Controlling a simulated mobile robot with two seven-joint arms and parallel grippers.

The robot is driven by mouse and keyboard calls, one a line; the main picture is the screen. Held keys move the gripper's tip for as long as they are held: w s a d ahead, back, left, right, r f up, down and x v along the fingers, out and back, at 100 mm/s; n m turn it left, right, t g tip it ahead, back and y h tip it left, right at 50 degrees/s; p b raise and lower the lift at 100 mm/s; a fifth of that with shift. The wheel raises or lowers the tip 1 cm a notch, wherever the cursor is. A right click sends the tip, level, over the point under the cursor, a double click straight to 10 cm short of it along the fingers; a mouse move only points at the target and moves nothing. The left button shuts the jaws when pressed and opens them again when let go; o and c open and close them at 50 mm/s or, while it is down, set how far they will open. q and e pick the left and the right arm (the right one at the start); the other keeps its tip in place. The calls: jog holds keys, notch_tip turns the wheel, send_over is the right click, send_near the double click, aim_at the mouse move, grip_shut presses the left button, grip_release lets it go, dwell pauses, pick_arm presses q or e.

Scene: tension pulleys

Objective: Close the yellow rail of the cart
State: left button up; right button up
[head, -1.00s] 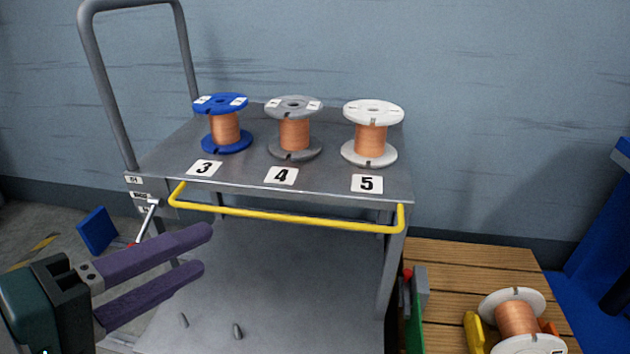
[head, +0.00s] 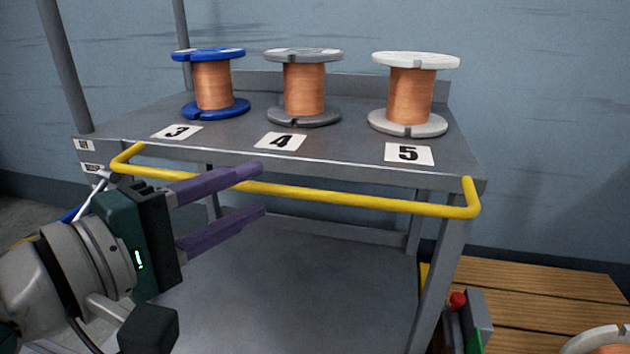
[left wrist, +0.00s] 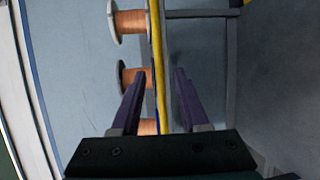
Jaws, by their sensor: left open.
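The yellow rail (head: 350,198) runs along the front edge of the grey cart (head: 330,165), lowered and standing out in front of the top shelf. My left gripper (head: 262,188) is open and empty, in front of the rail's left half. Its upper purple finger overlaps the rail in the head view; the lower finger is below it. In the left wrist view, the rail (left wrist: 158,65) passes between the two open fingers (left wrist: 158,75). I cannot tell whether a finger touches it. My right gripper is not in view.
Blue (head: 213,85), grey (head: 304,88) and white (head: 412,95) spools of copper wire stand on the top shelf behind labels 3, 4 and 5. A wooden surface (head: 540,290) with another spool (head: 605,342) lies at lower right. The lower shelf looks clear.

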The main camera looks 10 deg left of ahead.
pick_arm(q)
jog(key=shift+b+x, duration=0.45)
jog(key=shift+x, duration=1)
jog(key=shift+c, duration=0.3)
grip_shut()
